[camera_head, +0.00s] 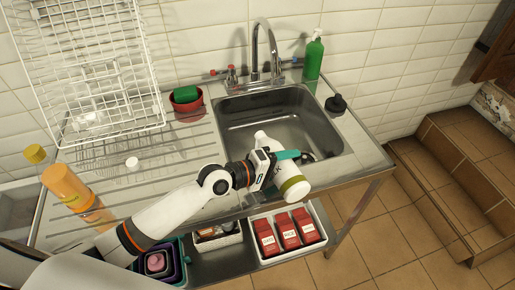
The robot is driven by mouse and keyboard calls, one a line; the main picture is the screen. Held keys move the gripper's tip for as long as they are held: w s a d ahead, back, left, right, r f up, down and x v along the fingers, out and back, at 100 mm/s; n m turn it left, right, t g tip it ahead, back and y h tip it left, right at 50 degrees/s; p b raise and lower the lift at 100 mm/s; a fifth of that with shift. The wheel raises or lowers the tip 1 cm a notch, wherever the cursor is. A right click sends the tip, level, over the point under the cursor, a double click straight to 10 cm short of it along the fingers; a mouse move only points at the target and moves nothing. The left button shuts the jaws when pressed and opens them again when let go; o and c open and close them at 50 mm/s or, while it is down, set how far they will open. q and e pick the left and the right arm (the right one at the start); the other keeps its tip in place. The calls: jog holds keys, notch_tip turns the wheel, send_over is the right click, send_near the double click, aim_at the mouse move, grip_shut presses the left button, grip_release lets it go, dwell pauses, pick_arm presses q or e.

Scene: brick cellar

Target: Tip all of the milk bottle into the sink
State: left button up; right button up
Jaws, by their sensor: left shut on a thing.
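No flowing milk can be made out. The sink basin looks empty apart from a dark drain near its front right. My right gripper is not in view.
The chrome faucet (254,55) stands behind the sink, with a green pump bottle (313,58) and a black stopper (336,104) to the right. Red packets (288,231) sit below.

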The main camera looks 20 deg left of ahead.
pick_arm(q)
jog(key=shift+w+r+n, duration=0.1)
jog(key=shift+r+n, duration=0.05)
jog(key=shift+n, duration=0.55)
dwell(1.9)
jog(key=shift+w+a+n+g+h, duration=0.15)
jog(key=shift+a+n+g+h, duration=0.2)
jog(key=shift+n, duration=0.25)
dwell(0.9)
